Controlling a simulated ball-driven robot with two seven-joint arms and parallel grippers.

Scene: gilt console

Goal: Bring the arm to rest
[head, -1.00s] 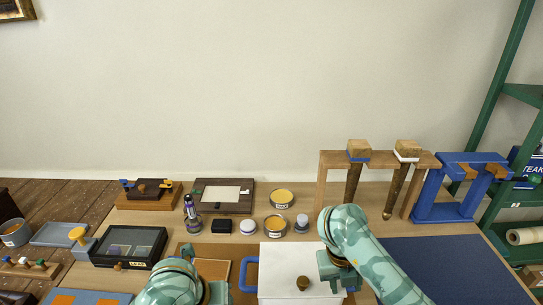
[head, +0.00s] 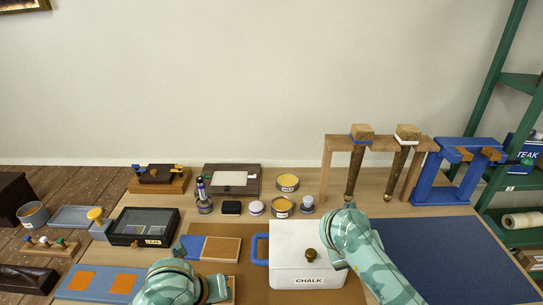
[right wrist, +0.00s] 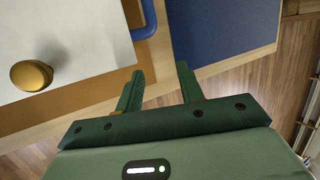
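My right arm (head: 355,245) reaches in from the lower right, its upper bend beside the right edge of a white box labelled CHALK (head: 285,262). Its gripper is hidden in the head view. In the right wrist view, my right gripper (right wrist: 160,85) has two green fingers spread apart with nothing between them. It is beside the white box lid (right wrist: 75,35) and its brass knob (right wrist: 32,75), apart from the knob. My left arm (head: 168,285) is at the bottom, left of the box. Its gripper (head: 216,289) is partly cut off, and its fingers cannot be made out.
A blue mat (head: 450,260) lies clear on the right. A wooden rack (head: 332,170) with two hanging tools and a blue stand (head: 428,185) stand behind. Tins, including a yellow one (head: 288,183), a dark display case (head: 140,228) and a blue-and-wood board (head: 222,248) are close by.

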